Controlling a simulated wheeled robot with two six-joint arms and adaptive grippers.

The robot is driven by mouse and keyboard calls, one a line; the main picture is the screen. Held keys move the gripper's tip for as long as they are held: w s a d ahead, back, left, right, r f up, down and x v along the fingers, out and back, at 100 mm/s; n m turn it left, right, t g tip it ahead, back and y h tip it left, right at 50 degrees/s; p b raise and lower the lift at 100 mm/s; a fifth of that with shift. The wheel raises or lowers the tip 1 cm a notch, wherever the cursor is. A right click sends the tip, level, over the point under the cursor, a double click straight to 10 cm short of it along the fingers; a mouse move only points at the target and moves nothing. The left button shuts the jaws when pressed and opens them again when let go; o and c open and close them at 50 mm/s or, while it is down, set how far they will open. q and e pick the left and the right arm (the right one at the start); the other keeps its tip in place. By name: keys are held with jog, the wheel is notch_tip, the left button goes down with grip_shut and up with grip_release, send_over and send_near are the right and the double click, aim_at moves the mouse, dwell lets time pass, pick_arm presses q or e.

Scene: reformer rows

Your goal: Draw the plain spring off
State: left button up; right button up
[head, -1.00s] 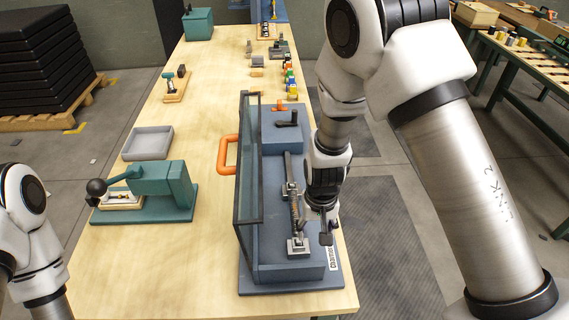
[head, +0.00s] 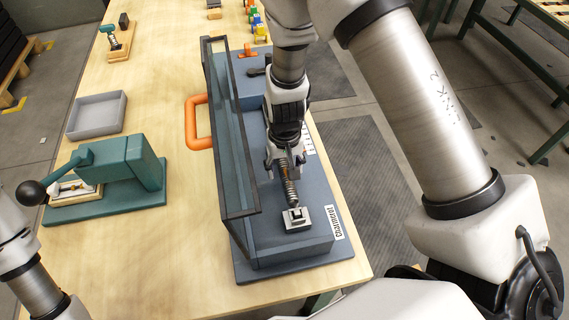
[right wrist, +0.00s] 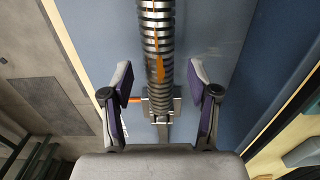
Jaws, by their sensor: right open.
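A coiled metal spring (head: 290,192) lies along a bar on the blue-grey fixture, its near end by a small grey block (head: 297,218). In the right wrist view the spring (right wrist: 155,22) shows grey coils with orange marks and runs between the open fingers. My right gripper (head: 285,168) is above the spring, with one finger on each side. In the right wrist view a gap shows between each finger of the gripper (right wrist: 160,80) and the coils. The gripper and arm hide the spring's far part in the head view. My left gripper is out of view.
A framed clear guard (head: 232,135) with an orange handle (head: 196,122) stands along the fixture's left side, close to my right gripper. A teal press (head: 125,172) and a grey tray (head: 97,115) stand further left. Bare wooden table lies between them.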

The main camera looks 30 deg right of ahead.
jog(key=shift+w+f, duration=0.25)
jog(key=shift+f, duration=0.3)
jog(key=shift+s+r, duration=0.4)
jog(key=shift+s, duration=0.1)
jog(key=c, duration=0.4)
jog(key=shift+w, duration=0.1)
grip_shut()
jog(key=shift+w+r+p, duration=0.15)
jog(key=shift+r+p, duration=0.75)
jog(key=shift+p, duration=0.1)
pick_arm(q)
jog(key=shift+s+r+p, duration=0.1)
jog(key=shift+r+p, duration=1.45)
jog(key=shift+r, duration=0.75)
pick_arm(e)
jog(key=shift+r, duration=1.8)
